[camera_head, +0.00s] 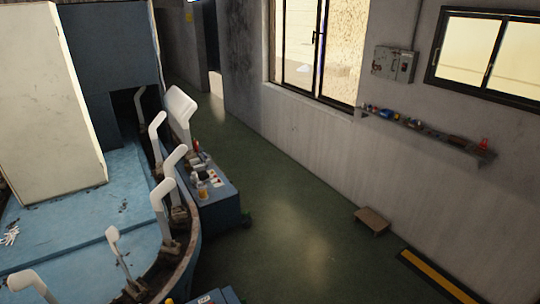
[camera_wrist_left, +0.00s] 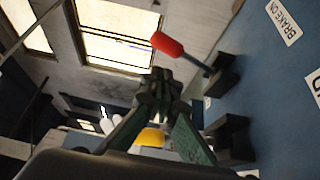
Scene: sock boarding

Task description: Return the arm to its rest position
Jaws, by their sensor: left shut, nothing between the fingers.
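My left gripper (camera_wrist_left: 157,90) shows in the left wrist view, with its dark green fingers closed together and nothing between them. It is beside a lever with a red handle (camera_wrist_left: 180,50) on a blue panel (camera_wrist_left: 252,70), apart from it as far as I can tell. Neither gripper shows in the head view. In that view white sock boards (camera_head: 161,195) shaped like feet stand along the curved edge of a blue machine (camera_head: 80,215). No sock can be made out on the boards in view.
A blue cabinet (camera_head: 222,194) with small items on top stands beside the machine. A wall shelf (camera_head: 430,137) holds small objects, and a small brown box (camera_head: 371,222) lies by the wall. The green floor (camera_head: 290,215) between is clear. "BRAKE ON" labels (camera_wrist_left: 284,22) mark the panel.

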